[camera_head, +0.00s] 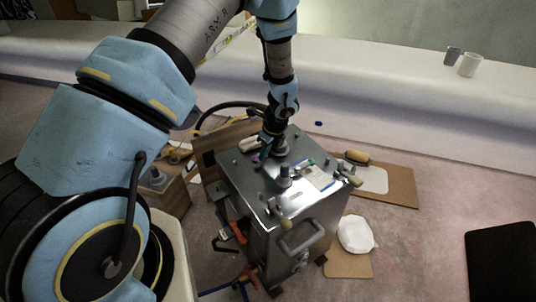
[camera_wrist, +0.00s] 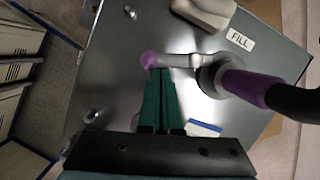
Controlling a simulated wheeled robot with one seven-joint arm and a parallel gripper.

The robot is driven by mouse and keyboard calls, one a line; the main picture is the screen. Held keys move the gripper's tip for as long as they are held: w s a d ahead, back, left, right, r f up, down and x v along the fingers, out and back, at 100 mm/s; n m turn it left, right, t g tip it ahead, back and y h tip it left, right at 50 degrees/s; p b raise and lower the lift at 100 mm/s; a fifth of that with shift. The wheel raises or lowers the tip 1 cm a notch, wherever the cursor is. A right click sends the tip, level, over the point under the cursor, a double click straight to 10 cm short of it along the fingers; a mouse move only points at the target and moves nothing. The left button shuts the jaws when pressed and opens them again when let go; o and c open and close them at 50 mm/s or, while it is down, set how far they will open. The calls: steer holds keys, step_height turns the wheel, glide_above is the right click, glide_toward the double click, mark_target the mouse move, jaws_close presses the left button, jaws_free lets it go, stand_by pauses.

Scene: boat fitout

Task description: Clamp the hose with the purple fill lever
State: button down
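The purple-tipped fill lever (camera_wrist: 172,61) is a short silver bar with a round purple knob at its left end, beside the "FILL" label (camera_wrist: 240,39). The bar runs to a round port on the metal tank. A hose end with a purple band (camera_wrist: 245,87) sits at that port, and its black hose leaves to the right. My gripper (camera_wrist: 160,72) has its green fingers close together, tips at or just short of the bar near the knob. I cannot tell if they touch. In the head view my gripper (camera_head: 264,152) is low over the tank's back left.
The steel tank (camera_head: 312,217) carries several fittings, a paper sheet (camera_head: 320,176) and a front handle. A pale wooden-handled tool (camera_wrist: 205,12) lies near the label. Wooden boards, a white bag (camera_head: 356,233) and tools surround the tank. Two cups (camera_head: 468,65) stand on the ledge behind.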

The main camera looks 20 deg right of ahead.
steer(key=m, duration=0.1)
steer(key=a+m, duration=0.1)
steer(key=m, duration=0.1)
steer(key=shift+w+h, duration=0.35)
steer(key=shift+h, duration=0.05)
steer(key=shift+w+a, duration=0.15)
steer(key=shift+a, duration=0.05)
steer(key=shift+w+a+b, duration=0.1)
steer(key=shift+w+b, duration=0.05)
steer(key=shift+b, duration=0.15)
steer(key=shift+s+r, duration=0.1)
steer(key=shift+s, duration=0.3)
steer(key=s, duration=0.1)
steer(key=s+r, duration=0.2)
steer(key=shift+s+d+p, duration=0.25)
steer(key=shift+d+p, duration=0.15)
steer(key=v, duration=0.8)
steer(key=shift+s+r, duration=0.2)
steer(key=shift+r, duration=0.05)
steer(key=shift+a, duration=0.1)
